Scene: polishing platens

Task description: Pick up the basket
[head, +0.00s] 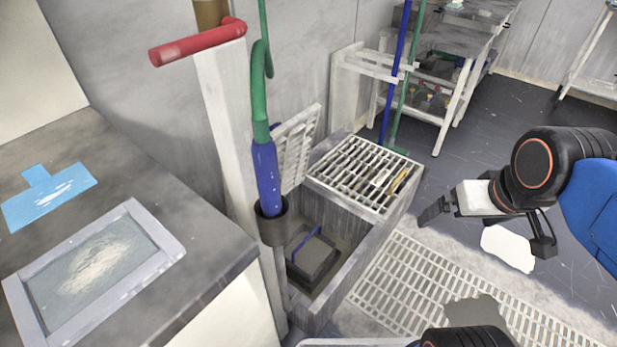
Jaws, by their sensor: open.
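A dark grey box-like thing with a blue bar across its top, which looks like the basket (313,262), sits low inside a deep grey trough in the head view. The trough wall and a post hide part of it. My gripper (436,211) is at the right, above the floor grating and well to the right of the trough. Its dark fingers point left; it is open and empty, apart from the basket.
A slatted rack (366,174) with small tools covers the trough's back part. A post with a red handle (198,42) and a green-blue hose (264,165) stands left of the trough. A grey counter (190,220) fills the left. Floor grating (420,285) lies right of the trough.

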